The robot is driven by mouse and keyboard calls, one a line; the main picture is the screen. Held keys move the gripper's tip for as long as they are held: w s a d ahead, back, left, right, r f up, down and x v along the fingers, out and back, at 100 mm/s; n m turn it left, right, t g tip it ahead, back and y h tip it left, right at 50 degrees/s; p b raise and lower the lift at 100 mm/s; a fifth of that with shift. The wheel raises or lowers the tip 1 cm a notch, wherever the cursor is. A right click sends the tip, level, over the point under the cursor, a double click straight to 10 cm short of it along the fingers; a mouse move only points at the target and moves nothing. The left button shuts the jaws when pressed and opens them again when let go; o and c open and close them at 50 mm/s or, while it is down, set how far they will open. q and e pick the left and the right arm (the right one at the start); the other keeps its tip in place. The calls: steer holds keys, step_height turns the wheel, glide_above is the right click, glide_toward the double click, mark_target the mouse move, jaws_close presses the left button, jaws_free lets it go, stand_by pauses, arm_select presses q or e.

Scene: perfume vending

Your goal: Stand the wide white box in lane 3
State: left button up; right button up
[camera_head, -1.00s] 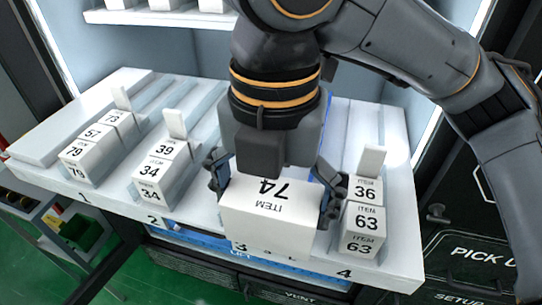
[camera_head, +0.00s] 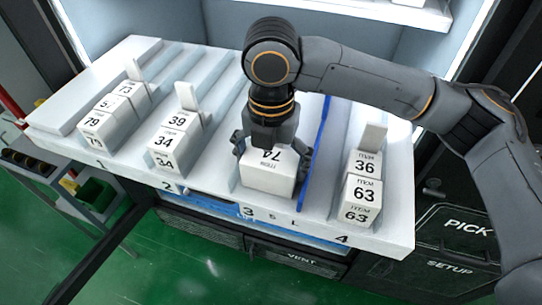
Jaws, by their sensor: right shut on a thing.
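The wide white box (camera_head: 268,177) reads "ITEM 74" on its top. It stands over lane 3 of the white shelf (camera_head: 215,192), near the front edge above the printed 3. My right gripper (camera_head: 270,150) comes down from above and is shut on the box, one finger on each side. A blue strip (camera_head: 318,150) runs along the right side of lane 3. The gripper hides the box's rear, and I cannot tell whether its bottom touches the lane floor. My left gripper is not in view.
Lane 1 holds white boxes (camera_head: 101,124) with a pusher behind them. Lane 2 holds boxes marked 39 and 34 (camera_head: 166,147). Lane 4 holds boxes marked 36 and 63 (camera_head: 362,190), right of the blue strip. A black panel (camera_head: 455,235) stands at the right.

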mark_target(271, 158)
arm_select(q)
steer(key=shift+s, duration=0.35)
arm_select(e)
steer(key=shift+f, duration=0.1)
steer(key=o, duration=0.8)
steer(key=shift+o, duration=0.2)
steer(key=shift+r, duration=0.55)
arm_select(q)
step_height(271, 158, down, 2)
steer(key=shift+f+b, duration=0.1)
steer(key=shift+b, duration=1)
arm_select(e)
step_height(271, 158, up, 11)
